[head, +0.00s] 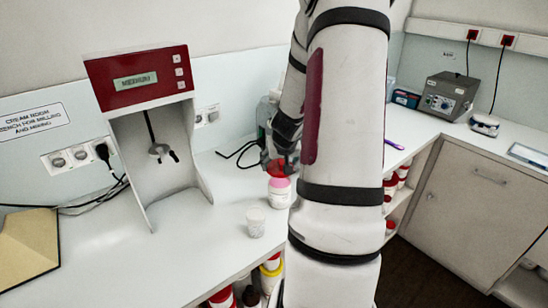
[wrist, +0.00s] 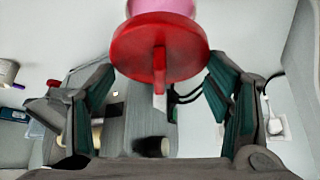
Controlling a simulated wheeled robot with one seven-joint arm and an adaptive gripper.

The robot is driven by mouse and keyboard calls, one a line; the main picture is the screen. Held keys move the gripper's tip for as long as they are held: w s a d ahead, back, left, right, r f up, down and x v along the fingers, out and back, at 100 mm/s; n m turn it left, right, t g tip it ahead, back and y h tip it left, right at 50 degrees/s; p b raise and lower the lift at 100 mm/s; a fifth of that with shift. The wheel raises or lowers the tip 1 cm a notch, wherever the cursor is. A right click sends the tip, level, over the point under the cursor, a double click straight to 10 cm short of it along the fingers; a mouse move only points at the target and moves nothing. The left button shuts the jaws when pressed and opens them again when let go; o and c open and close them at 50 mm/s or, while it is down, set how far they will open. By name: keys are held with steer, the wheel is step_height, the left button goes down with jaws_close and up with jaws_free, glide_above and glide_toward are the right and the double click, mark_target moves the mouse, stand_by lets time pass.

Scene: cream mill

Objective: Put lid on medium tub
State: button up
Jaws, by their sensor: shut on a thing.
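A white tub with a pink band (head: 280,193) stands on the bench in the head view, left of my arm. The red lid (head: 276,168) is at its top, between the fingers of my gripper (head: 283,160). In the wrist view my gripper (wrist: 160,85) has its fingers at either side of the round red lid (wrist: 135,52), which has an upright tab. The pink of the tub (wrist: 165,6) shows just beyond the lid. I cannot tell whether the lid is fully seated. A smaller whitish cup (head: 256,222) stands in front of the tub.
A mill or mixer (head: 140,85) with a red panel reading "MEDIUM" stands at left. A grey device (head: 447,97) is on the right-hand bench. Red-lidded tubs fill shelves below the bench. The bench between mill and cup is clear.

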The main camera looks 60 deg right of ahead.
steer(key=shift+f+b, duration=0.55)
steer(key=shift+f, duration=1.6)
steer(key=shift+f+p, duration=0.55)
steer(key=shift+f, duration=0.1)
stand_by(1.7)
steer(key=o, duration=0.9)
steer(key=shift+c, duration=0.2)
steer(key=shift+o, duration=0.6)
steer(key=shift+r+p, duration=0.6)
steer(key=shift+r, duration=1.65)
jaws_close()
